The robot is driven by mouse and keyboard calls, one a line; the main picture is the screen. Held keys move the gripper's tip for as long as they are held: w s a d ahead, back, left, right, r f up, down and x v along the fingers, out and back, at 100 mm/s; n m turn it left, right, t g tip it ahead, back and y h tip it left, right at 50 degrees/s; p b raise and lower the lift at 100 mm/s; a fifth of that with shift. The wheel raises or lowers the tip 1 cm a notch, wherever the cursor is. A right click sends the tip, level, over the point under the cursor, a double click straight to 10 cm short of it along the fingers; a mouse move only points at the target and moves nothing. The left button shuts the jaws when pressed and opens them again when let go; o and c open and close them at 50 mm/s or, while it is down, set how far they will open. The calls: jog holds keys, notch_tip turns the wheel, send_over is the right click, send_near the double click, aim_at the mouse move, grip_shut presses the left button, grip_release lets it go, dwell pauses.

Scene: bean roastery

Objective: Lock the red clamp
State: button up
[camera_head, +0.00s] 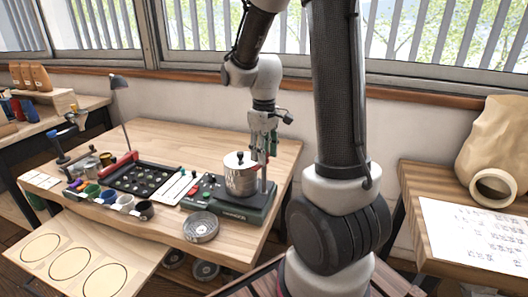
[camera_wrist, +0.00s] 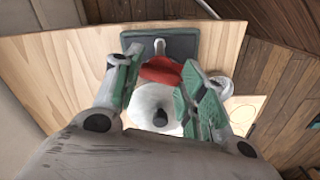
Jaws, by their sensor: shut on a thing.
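The red clamp (camera_wrist: 160,70) shows in the wrist view between my two fingers, beside a metal post (camera_wrist: 160,46). My gripper (camera_head: 264,150) points down at the clamp beside the steel pot, and its green-padded fingers (camera_wrist: 161,82) are shut on the clamp from both sides. Below the clamp is a pale round lid with a dark knob (camera_wrist: 160,118). In the head view the steel pot (camera_head: 240,180) stands upright on a dark green machine base (camera_head: 232,207). The clamp is mostly hidden by my fingers there.
A round metal disc (camera_head: 201,227) lies in front of the base. To its left are a black tray (camera_head: 140,179) with a red edge, white strips and several coloured cups. A desk lamp (camera_head: 120,85) stands behind. The wooden table (camera_head: 200,139) is bare at the back.

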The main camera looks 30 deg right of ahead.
jog(key=m, duration=1.4)
dwell(0.7)
jog(key=o, duration=1)
jog(key=shift+r, duration=0.15)
notch_tip(320, 180, up, 12)
